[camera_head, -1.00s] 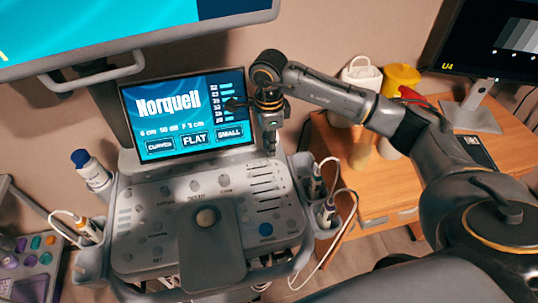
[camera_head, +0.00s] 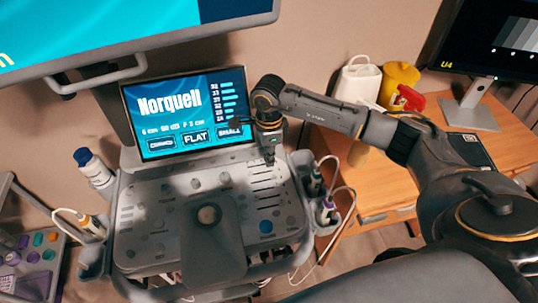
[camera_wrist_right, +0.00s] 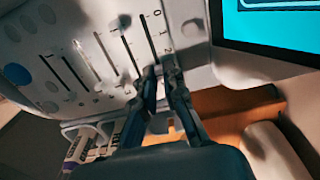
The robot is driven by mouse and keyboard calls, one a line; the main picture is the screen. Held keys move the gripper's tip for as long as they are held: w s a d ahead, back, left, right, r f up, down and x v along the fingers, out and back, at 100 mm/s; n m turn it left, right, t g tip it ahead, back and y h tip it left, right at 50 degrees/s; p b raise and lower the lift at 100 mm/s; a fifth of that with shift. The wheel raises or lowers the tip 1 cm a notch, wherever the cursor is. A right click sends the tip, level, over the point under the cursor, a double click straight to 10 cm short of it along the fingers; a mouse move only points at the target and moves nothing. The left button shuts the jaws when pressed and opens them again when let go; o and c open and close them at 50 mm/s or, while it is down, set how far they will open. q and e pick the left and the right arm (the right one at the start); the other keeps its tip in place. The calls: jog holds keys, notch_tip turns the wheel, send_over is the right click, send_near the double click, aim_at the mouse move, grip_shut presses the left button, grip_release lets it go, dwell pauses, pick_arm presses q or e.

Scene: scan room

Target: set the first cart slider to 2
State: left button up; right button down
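The cart's grey control panel (camera_head: 180,262) has round buttons and a group of slotted sliders (camera_head: 262,187) at its upper right. My right gripper (camera_head: 269,160) points down at the upper end of these sliders. My left gripper is not in view.
A lit screen (camera_head: 185,115) stands right behind the panel, close to my right gripper. Probes with cables (camera_head: 327,210) hang at the cart's right side. A wooden table (camera_head: 385,185) holds a yellow container (camera_head: 398,82) and a white jug (camera_head: 358,82). A bottle (camera_head: 92,170) stands left.

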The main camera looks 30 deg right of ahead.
jog(key=shift+w+a+f+b, duration=0.15)
jog(key=shift+a+b, duration=0.3)
jog(key=shift+b, duration=0.1)
jog(key=shift+w+a, duration=0.1)
jog(key=shift+a, duration=0.45)
jog(key=c, duration=1.7)
grip_release()
jog(key=shift+d+r, duration=0.1)
jog(key=shift+r, duration=0.1)
notch_tip(320, 180, up, 12)
jog(key=shift+f, duration=0.1)
